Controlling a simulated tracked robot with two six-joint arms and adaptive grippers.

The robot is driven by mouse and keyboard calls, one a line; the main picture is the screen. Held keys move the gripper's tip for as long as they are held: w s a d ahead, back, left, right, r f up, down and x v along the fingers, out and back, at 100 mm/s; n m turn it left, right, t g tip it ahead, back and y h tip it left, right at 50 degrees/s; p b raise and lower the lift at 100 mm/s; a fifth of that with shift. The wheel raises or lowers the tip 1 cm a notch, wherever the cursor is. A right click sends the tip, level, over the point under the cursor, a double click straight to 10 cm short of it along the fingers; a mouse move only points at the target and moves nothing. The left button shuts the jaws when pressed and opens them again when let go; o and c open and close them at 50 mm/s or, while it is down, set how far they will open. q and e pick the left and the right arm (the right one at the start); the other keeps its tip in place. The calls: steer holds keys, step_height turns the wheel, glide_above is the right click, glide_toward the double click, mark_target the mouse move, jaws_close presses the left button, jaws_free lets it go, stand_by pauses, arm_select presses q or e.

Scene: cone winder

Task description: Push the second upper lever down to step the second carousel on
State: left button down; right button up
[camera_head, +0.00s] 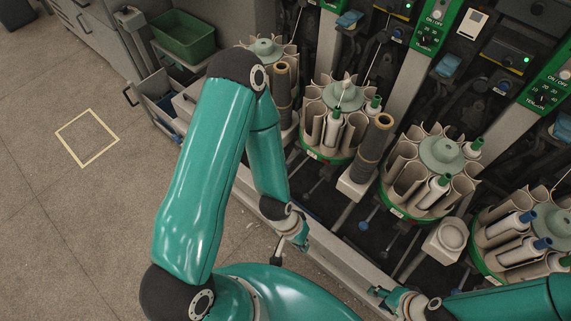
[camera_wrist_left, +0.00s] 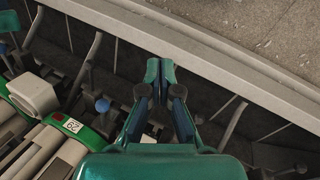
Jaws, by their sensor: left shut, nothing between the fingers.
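Several carousels with grey fluted pockets and green rims stand along the machine in the head view; the second from the left is the second carousel (camera_head: 340,95). Below it are thin levers, including a grey one (camera_head: 345,214) and one with a blue knob (camera_head: 363,226); I cannot tell which is the second upper lever. My left gripper (camera_head: 301,241) is shut and empty, in front of the machine's lower rail. In the left wrist view its fingertips (camera_wrist_left: 160,68) meet, apart from the grey lever (camera_wrist_left: 92,52) and blue knob (camera_wrist_left: 102,104). My right gripper (camera_head: 380,292) is low in the head view; its fingers are unclear.
The pale front rail (camera_head: 335,262) runs diagonally beside my left gripper. A thick brown-grey package (camera_head: 373,145) stands between the second and third carousels (camera_head: 440,153). A green bin (camera_head: 183,36) stands at the back left. The floor at left is open, with a yellow taped square (camera_head: 87,138).

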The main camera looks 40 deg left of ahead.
arm_select(q)
step_height(320, 180, up, 6)
steer(key=r+m+g+y, duration=0.1)
steer(key=m+y, duration=0.4)
steer(key=m, duration=0.5)
glide_above(293, 158)
steer(key=s, duration=0.4)
steer(key=shift+f, duration=0.25)
steer(key=shift+f+g+b, duration=0.15)
steer(key=shift+g+b, duration=0.15)
steer(key=shift+b, duration=0.05)
steer(key=shift+s+a+f+b, duration=0.1)
steer(key=shift+f+b, duration=0.75)
steer(key=shift+f, duration=0.85)
steer(key=shift+s+a+f+b, duration=0.1)
steer(key=shift+f+b, duration=0.75)
steer(key=shift+f, duration=0.8)
steer(key=shift+f, duration=0.1)
